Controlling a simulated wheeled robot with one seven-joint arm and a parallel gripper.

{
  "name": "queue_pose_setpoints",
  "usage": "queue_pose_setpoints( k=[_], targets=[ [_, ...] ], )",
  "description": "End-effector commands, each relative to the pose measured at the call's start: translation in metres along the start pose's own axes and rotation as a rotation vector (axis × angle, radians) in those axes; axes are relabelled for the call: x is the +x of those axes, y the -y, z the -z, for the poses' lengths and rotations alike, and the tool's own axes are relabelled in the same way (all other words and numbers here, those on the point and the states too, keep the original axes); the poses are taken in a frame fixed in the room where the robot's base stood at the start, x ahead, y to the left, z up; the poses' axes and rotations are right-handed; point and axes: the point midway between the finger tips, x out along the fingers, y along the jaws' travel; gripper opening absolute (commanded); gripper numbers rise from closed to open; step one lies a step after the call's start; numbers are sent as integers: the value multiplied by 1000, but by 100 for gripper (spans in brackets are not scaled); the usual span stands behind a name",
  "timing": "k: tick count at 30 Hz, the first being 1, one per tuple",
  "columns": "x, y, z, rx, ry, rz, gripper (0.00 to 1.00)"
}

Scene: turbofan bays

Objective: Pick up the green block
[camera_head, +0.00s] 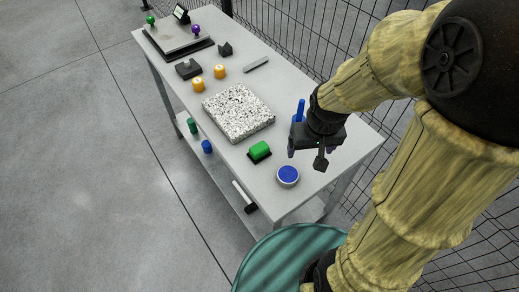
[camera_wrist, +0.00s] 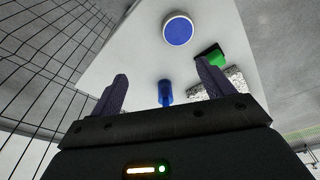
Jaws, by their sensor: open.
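The green block (camera_head: 260,148) sits in a black holder on the grey table, near its front end, between the speckled slab and a blue round dish. In the wrist view the green block (camera_wrist: 215,60) shows at the upper right, just beyond my right finger. My gripper (camera_head: 306,156) is above the table, to the right of the block and apart from it. In the wrist view my gripper (camera_wrist: 161,88) has its fingers wide apart, with nothing held between them.
A blue upright cylinder (camera_head: 299,111) stands close behind my gripper. The blue dish (camera_head: 288,175) is near the front edge. The speckled slab (camera_head: 238,112) lies mid-table, with orange weights (camera_head: 198,84) behind it. Wire fencing (camera_head: 300,55) runs along the right. A lower shelf holds cylinders (camera_head: 207,147).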

Motion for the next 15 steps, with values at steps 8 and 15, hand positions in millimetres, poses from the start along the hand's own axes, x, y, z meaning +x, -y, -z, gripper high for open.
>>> queue_pose_setpoints(
  k=[8, 15],
  targets=[
    [-10, 62, 80, -316, 131, 28, 80],
    [-8, 111, 123, -491, 182, 65, 80]
  ],
)
